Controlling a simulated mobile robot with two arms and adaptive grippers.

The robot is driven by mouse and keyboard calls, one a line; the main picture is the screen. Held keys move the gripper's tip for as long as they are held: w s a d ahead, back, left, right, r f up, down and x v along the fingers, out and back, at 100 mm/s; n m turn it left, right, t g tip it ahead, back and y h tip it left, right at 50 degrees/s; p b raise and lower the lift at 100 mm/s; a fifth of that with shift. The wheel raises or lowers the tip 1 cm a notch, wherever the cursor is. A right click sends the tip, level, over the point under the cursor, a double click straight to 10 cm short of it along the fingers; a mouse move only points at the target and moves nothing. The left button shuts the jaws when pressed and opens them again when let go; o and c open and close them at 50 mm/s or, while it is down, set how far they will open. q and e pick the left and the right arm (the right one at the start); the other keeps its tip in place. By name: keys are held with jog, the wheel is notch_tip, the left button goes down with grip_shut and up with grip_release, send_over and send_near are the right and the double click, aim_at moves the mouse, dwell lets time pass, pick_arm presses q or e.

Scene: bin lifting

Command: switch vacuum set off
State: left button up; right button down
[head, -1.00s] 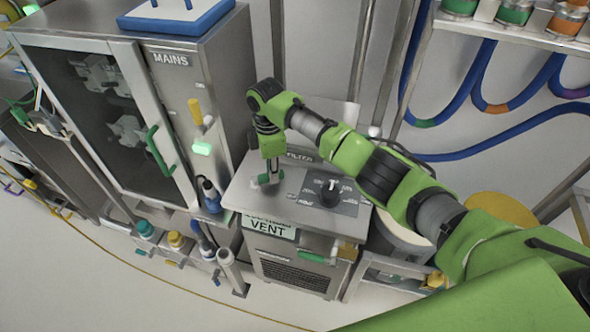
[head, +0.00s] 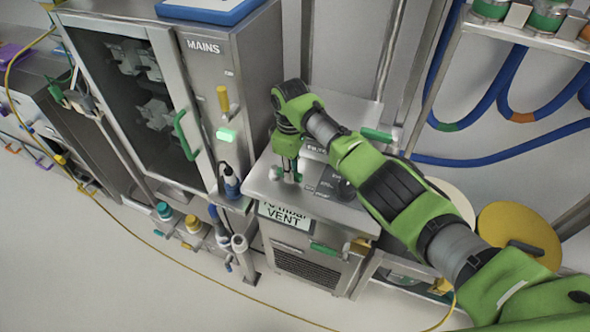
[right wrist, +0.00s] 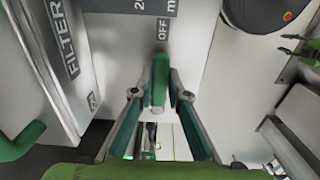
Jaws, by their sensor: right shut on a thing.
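The vacuum set is a steel unit (head: 375,225) with a sloped top and a display (head: 284,214) reading VENT on its front. My right gripper (head: 290,174) points down at the left part of its top panel. In the right wrist view, my right gripper (right wrist: 160,92) is shut on a slim green switch lever (right wrist: 159,66), which stands between the fingertips just below an OFF label (right wrist: 163,32). A dark round knob (right wrist: 262,12) lies to the upper right there; my arm partly hides it in the head view.
A glass-fronted steel cabinet marked MAINS (head: 203,60) stands close on the left, with a yellow handle (head: 223,98) and a lit green button (head: 226,136). A FILTER box (right wrist: 50,60) is beside the gripper. Blue hoses (head: 500,148) hang at right.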

dwell(0.4)
jog(key=c, duration=2)
grip_release()
jog(key=shift+o, duration=0.2)
jog(key=shift+r, duration=0.25)
notch_tip(320, 180, up, 12)
jog(key=shift+f, duration=0.25)
jog(key=shift+s+f, duration=0.1)
